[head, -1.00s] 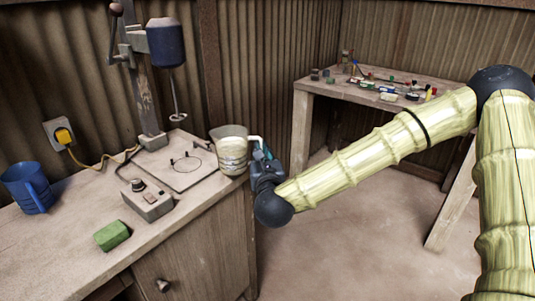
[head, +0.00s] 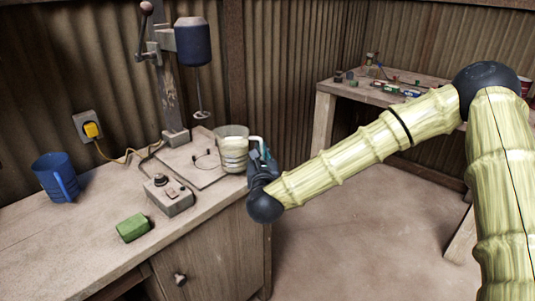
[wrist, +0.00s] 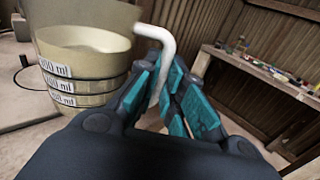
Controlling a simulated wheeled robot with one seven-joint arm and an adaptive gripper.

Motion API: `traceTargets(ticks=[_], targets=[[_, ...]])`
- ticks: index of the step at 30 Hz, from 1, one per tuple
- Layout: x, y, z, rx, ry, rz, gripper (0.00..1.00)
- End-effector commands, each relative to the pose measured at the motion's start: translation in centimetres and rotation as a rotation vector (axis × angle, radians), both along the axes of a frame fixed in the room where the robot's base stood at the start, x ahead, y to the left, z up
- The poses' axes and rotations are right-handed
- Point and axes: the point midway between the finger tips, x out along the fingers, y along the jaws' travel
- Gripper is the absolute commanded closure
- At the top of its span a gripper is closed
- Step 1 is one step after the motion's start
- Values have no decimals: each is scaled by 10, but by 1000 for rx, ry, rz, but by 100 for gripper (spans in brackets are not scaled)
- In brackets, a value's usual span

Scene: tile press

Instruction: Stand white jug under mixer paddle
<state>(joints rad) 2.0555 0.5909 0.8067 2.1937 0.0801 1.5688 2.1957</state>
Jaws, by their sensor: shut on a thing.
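The white jug (head: 233,152) is upright at the right edge of the bench, beside the mixer's base plate (head: 196,168). It also shows in the wrist view (wrist: 84,75), with volume marks and a pale content inside. My gripper (head: 259,163) is shut on the jug's white handle, which passes between its teal finger pads in the wrist view (wrist: 168,88). The mixer paddle (head: 201,114) hangs from the dark blue motor (head: 193,41), to the left of and above the jug. I cannot tell whether the jug touches the bench.
A control box (head: 168,194), green sponge (head: 133,227) and blue mug (head: 56,177) stand on the bench (head: 85,235). A yellow plug (head: 91,130) with its cord is on the wall. A second table (head: 345,92) with small items stands at the back right.

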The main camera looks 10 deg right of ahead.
Motion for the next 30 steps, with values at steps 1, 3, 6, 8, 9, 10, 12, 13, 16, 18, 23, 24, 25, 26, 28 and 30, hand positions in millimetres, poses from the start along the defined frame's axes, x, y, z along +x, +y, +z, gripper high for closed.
traceTargets(ticks=[1, 3, 6, 8, 9, 10, 12, 13, 16, 18, 23, 24, 25, 26, 28, 30], targets=[[2, 4, 2, 1, -3, 2, 100], [5, 8, 2, 1, -3, 2, 100], [10, 13, 2, 0, -4, 1, 100], [12, 17, 2, 1, -3, 2, 100], [14, 19, 2, 0, -3, 2, 100], [15, 21, 1, 0, -3, 1, 100], [18, 25, 1, 0, -3, 1, 100], [19, 27, 1, 0, -2, 1, 100], [23, 32, 1, 0, -2, 1, 100], [27, 36, 1, 1, -3, 1, 100], [33, 45, 0, 1, -3, 2, 100], [35, 47, 0, 1, -3, 1, 100], [36, 49, 0, 1, -3, 1, 100], [37, 51, 0, 1, -3, 1, 100], [40, 55, 0, 0, -3, 1, 100], [43, 58, 0, 0, -3, 0, 100]])
